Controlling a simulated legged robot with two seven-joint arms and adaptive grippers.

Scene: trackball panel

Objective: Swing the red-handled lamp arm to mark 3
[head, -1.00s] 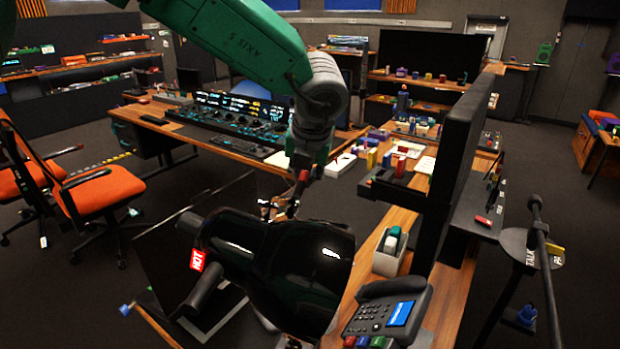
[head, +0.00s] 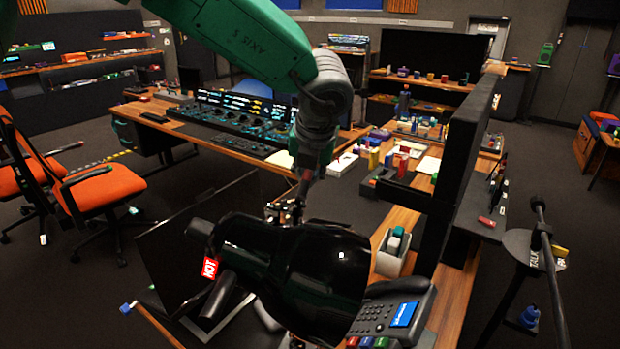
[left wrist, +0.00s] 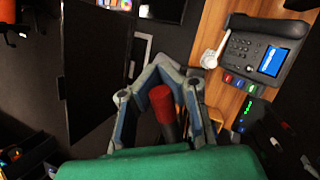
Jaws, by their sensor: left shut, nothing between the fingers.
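The lamp has a large glossy black head (head: 300,270) with a red HOT label (head: 209,268), low in the middle of the head view. Its red handle (left wrist: 161,103) shows in the left wrist view, framed by the bent fingers of my left gripper (left wrist: 166,64). The fingertips are together with nothing gripped between them; I cannot tell whether a finger touches the handle. In the head view my left gripper (head: 284,211) is just behind the lamp head, which partly hides it. Mark 3 cannot be made out. My right gripper is not in view.
A desk phone (head: 395,308) stands on the wooden desk right of the lamp head, partly covered by it. A dark flat panel (head: 195,245) stands to the left. A tall black screen (head: 462,170) and a microphone boom (head: 548,265) are on the right. An orange chair (head: 100,190) is far left.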

